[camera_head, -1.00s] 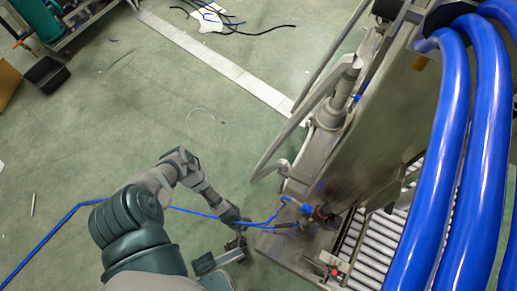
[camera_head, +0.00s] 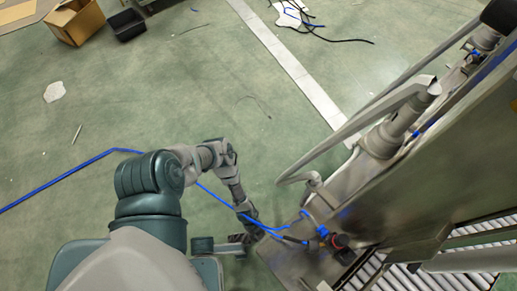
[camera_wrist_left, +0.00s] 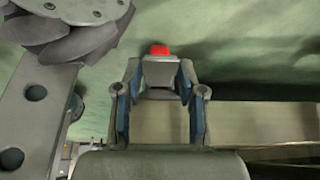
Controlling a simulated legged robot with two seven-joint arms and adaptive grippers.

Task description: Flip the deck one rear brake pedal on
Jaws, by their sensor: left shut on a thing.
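In the left wrist view, a grey block with a red end (camera_wrist_left: 160,50) sits between the fingertips of my left gripper (camera_wrist_left: 160,78). It looks like the brake pedal, but I cannot tell which pedal of the deck it is. The blue-padded fingers are closed on its sides. In the head view, my left gripper (camera_head: 248,236) is low beside the near corner of the steel machine (camera_head: 300,255). The pedal is too small and covered to make out there. My right gripper is not in view.
Blue hoses (camera_head: 285,232) run past my left wrist to a fitting on the machine. A bent grey rail (camera_head: 345,135) and a roller bed (camera_head: 405,275) are at the right. Green floor (camera_head: 130,95) is open at the left; a cardboard box (camera_head: 75,20) stands far off.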

